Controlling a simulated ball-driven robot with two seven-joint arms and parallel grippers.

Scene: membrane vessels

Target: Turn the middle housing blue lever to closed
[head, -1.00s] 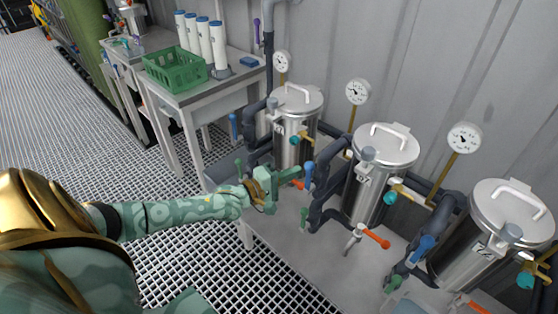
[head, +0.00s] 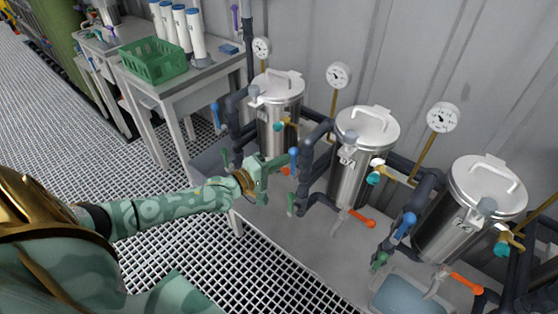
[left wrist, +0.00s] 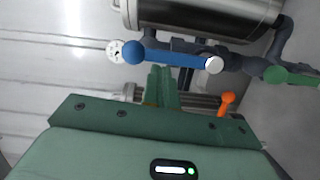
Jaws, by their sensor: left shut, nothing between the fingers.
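The middle housing (head: 349,182) is a steel vessel with a white-handled lid. Its blue lever (head: 294,158) stands roughly upright on the dark pipework to its left. In the left wrist view the blue lever (left wrist: 175,58) lies across the picture, with a round blue end at left and a pale pivot at right. My left gripper (head: 283,161) is shut and empty, its fingertips close beside the blue lever. In the left wrist view its fingers (left wrist: 163,84) point at the lever's middle; I cannot tell whether they touch. My right gripper is not in view.
Other housings stand left (head: 278,110) and right (head: 455,225). A table with a green crate (head: 152,68) is at back left. Open grating lies in front.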

